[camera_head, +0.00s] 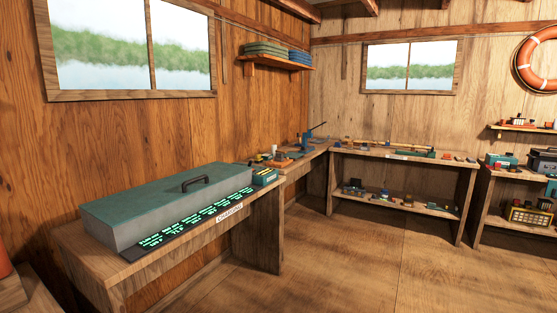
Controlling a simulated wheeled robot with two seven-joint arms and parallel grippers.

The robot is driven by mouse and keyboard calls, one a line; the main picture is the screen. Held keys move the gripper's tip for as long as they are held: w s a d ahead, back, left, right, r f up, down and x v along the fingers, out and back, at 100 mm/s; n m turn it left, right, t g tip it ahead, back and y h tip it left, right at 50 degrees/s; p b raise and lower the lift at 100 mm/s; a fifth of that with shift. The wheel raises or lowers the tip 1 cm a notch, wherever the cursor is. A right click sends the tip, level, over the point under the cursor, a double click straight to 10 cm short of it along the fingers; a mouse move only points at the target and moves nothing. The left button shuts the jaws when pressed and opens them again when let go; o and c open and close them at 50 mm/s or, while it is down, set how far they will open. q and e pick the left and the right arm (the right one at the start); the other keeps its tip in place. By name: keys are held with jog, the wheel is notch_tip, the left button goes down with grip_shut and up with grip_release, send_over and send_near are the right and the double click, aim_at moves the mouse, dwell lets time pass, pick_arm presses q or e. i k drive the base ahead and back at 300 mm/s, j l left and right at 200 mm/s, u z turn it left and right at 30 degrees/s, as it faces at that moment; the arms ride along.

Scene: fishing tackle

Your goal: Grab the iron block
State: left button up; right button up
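I cannot make out an iron block with certainty. Small objects (283,160) lie on the corner bench beyond the long box, too small to tell apart. Other small items (354,187) sit on the lower shelf of the back bench, also too small to identify. Neither of my grippers is in view.
A long grey box with a green lid (150,202) and black handle stands on the left bench (95,263), with a strip of glowing green displays (195,220) before it. The back bench (445,161) and a right shelf unit (481,209) line the walls. The wooden floor (345,262) is clear.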

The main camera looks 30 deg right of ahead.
aim_at(278, 158)
jog(key=i+l+z, duration=1.15)
jog(key=i, duration=0.6)
jog(key=i+z, duration=0.15)
jog(key=i, duration=0.6)
jog(key=i+z, duration=0.1)
jog(key=i, duration=1.65)
jog(key=l, duration=0.05)
